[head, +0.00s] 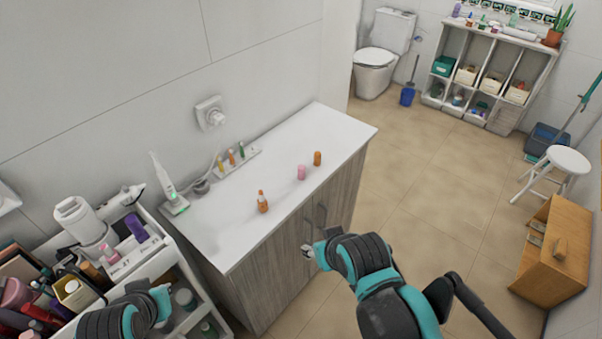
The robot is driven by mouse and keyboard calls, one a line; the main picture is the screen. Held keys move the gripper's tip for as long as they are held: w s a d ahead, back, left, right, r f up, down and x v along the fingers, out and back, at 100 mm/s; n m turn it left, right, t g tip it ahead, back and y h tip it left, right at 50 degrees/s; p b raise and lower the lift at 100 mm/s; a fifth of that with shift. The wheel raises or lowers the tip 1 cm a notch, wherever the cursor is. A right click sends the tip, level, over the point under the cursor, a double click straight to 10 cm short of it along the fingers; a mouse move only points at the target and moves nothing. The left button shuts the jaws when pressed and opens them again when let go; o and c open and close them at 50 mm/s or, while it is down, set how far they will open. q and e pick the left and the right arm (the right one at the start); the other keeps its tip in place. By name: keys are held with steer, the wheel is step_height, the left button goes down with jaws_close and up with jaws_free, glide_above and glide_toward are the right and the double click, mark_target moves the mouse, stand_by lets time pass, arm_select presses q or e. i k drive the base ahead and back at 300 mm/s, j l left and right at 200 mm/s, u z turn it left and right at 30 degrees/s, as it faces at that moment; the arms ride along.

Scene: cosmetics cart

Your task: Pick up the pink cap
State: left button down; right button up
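The pink cap (301,172) stands upright on the white countertop (225,232), near its front edge. An orange cap (317,158) stands just behind it to the right. An orange bottle (262,202) stands to its left. My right gripper (307,251) is in front of the cabinet, below and apart from the pink cap. Its fingers are small and partly hidden by my arm, so its opening is unclear. My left gripper (164,300) is over the cart at the lower left, far from the cap. Its fingers are not clear.
A cart (152,262) full of cosmetics stands at the left. A toothbrush on its base (175,207) and a rack of small bottles (237,160) line the counter's back. A stool (566,160) and wooden cabinet (560,252) are at the right. The floor between is clear.

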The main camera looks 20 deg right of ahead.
mark_target(301, 168)
steer(key=i+l+u, duration=0.2)
steer(key=l, duration=0.3)
steer(key=i+l+u, duration=0.2)
steer(key=l, duration=0.3)
steer(key=i+l+u, duration=0.25)
steer(key=l, duration=0.3)
steer(key=l+u, duration=0.2)
steer(key=l, duration=0.3)
steer(key=l+u, duration=0.2)
steer(key=l, duration=0.4)
